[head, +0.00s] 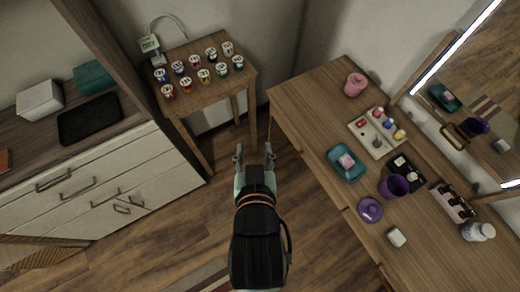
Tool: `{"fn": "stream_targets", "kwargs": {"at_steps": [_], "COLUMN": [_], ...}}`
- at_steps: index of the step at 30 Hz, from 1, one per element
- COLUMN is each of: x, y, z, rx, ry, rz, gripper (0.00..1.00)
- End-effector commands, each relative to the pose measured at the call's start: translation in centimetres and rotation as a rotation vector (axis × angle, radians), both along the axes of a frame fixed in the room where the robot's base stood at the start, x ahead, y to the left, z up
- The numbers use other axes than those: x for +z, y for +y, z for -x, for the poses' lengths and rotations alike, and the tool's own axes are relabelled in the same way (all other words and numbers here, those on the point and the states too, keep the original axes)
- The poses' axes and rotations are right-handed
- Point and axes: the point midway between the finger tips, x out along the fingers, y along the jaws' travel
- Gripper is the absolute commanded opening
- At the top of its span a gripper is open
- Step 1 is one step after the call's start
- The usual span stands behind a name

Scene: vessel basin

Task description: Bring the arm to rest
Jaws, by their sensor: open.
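My gripper (255,155) is open and empty, its two fingers spread apart and pointing toward the top of the head view. It hangs over the open wooden floor, between the small side table (246,75) and the long wooden table (285,93) on the right. It touches nothing that I can see. My black arm with an orange ring reaches up from the bottom middle of the picture.
Several small cups (204,76) stand on the side table. The right table carries a teal tray (335,171) with a pink item, a purple cup (392,187), a purple lid (370,210) and a pink cup (355,84). A white-drawer cabinet (150,165) stands left. Floor (180,225) is clear.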

Motion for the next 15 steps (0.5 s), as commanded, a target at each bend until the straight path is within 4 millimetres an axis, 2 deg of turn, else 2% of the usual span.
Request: {"fn": "stream_targets", "kwargs": {"at_steps": [5,8,11,14,15], "x": [-0.1,0.9,3.6,7.8,9.8], "y": [-0.1,-0.1,-0.1,-0.2,-0.2], "z": [0.0,-0.1,-0.1,-0.1,-0.1], "rx": [0.000,0.000,-0.001,-0.003,-0.003], "ry": [0.002,0.003,0.003,0.003,0.003], "rz": [0.001,0.001,0.002,0.001,0.000], "gripper": [0.50,0.50,0.50,0.50,0.50]}}
